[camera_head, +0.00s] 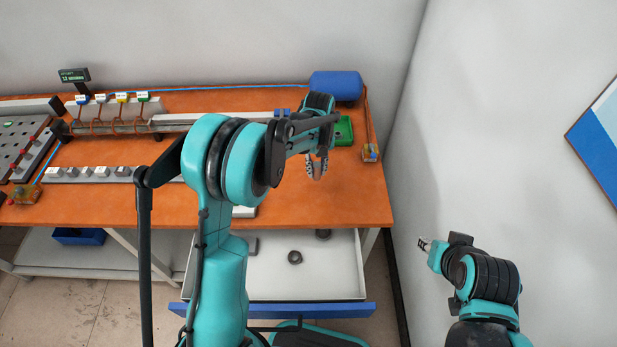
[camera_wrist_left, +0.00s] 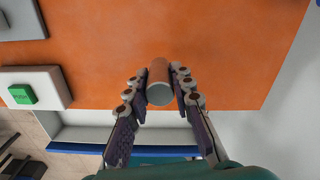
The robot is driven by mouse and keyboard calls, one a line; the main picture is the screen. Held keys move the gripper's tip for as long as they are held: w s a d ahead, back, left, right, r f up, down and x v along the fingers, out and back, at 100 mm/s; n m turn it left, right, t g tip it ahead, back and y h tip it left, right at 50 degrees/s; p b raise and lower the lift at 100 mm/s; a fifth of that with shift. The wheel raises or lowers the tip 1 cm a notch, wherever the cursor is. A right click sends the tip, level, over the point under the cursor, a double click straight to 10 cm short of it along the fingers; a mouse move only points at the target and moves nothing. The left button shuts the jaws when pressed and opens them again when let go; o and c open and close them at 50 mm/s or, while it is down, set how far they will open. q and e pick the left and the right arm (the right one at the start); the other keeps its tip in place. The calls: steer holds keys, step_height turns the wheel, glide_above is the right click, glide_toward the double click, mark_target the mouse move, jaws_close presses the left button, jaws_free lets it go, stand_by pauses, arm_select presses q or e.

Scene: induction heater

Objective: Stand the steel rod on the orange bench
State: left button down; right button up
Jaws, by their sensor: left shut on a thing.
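The steel rod (camera_wrist_left: 159,91) is a short smooth cylinder with a pale round end and orange-tinted sides. It shows between the fingers in the left wrist view. My left gripper (camera_head: 316,167) is shut on the rod and points down over the right part of the orange bench (camera_head: 345,200). It also shows in the left wrist view (camera_wrist_left: 159,82). In the head view the fingers mostly hide the rod. I cannot tell whether its lower end touches the bench. My right gripper (camera_head: 424,244) is off the bench, near the wall; its fingers are too small to read.
A blue cylinder (camera_head: 336,86) and a green tray (camera_head: 345,131) stand behind the left gripper. A green push-button box (camera_wrist_left: 28,88) shows at left in the wrist view.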

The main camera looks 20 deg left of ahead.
arm_select(q)
steer(key=a, duration=0.1)
steer(key=w+a+f, duration=0.1)
steer(key=a+f, duration=0.1)
steer(key=shift+w, duration=0.3)
steer(key=shift+f+b, duration=0.2)
steer(key=shift+b, duration=0.1)
step_height(320, 180, down, 4)
steer(key=shift+r+b, duration=0.1)
steer(key=shift+b, duration=0.6)
steer(key=c, duration=1.7)
jaws_free()
steer(key=shift+c, duration=0.2)
steer(key=o, duration=0.4)
steer(key=shift+o, duration=0.2)
